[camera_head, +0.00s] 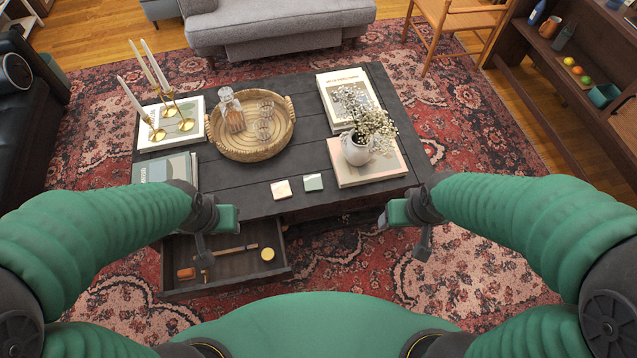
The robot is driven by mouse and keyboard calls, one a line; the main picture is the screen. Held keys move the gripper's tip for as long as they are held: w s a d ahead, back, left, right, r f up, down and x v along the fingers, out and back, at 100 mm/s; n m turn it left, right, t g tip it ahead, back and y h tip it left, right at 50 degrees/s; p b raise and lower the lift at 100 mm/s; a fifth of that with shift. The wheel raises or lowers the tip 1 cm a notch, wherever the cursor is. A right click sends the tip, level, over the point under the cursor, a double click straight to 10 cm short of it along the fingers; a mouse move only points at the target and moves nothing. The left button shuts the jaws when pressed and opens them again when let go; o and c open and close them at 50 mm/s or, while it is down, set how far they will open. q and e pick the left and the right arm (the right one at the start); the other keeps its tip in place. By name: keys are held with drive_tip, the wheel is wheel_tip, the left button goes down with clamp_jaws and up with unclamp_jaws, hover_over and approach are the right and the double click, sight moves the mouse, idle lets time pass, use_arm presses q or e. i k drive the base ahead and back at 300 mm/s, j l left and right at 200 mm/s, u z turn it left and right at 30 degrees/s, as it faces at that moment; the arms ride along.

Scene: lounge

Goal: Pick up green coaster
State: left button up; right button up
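The green coaster (313,182) is a small pale green square. It lies flat on the dark wooden coffee table (245,200), close to the table's front edge. A cream coaster (281,189) lies just left of it, slightly apart. My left gripper (204,258) hangs to the left of the coasters, in front of the table and over the open drawer. My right gripper (422,250) is to the right of the green coaster, near the table's front right corner. Both grippers are apart from the coasters, and neither visibly holds anything. Their finger opening is unclear.
The open drawer (225,283) juts out below the table and holds small items. A white vase with flowers (356,150) stands on a book (372,174) right of the coasters. A wicker tray (248,151) with glassware is behind. Brass candlesticks (156,134) stand at left.

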sight(313, 182)
drive_tip(key=i+l+u, duration=0.3)
drive_tip(key=u, duration=0.15)
drive_tip(key=i+l+u, duration=0.45)
